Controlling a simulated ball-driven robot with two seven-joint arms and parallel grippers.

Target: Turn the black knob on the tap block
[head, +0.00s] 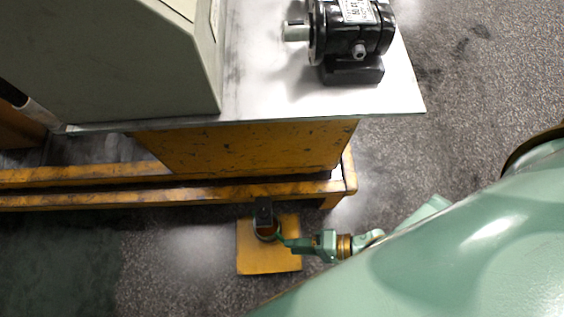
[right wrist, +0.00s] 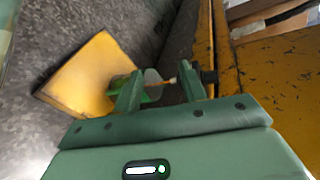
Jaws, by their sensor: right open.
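A small dark upright part (head: 264,212), which looks like the black knob, stands over a square yellow plate (head: 268,262) beside the yellow frame. My right gripper (head: 281,239) reaches in from the right, with its fingertips at the foot of this part. In the right wrist view the open fingers (right wrist: 157,78) have a pale rounded piece and a thin orange bit between or just beyond them. A black piece (right wrist: 209,76) shows just right of the right finger. I cannot tell whether the fingers touch anything. My left gripper is not in view.
A yellow frame rail (head: 200,194) runs close behind the plate. Above it is a metal tabletop (head: 270,100) with a black motor (head: 350,35) and a grey-green cabinet (head: 120,60). The dark floor (head: 180,270) left of the plate is clear.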

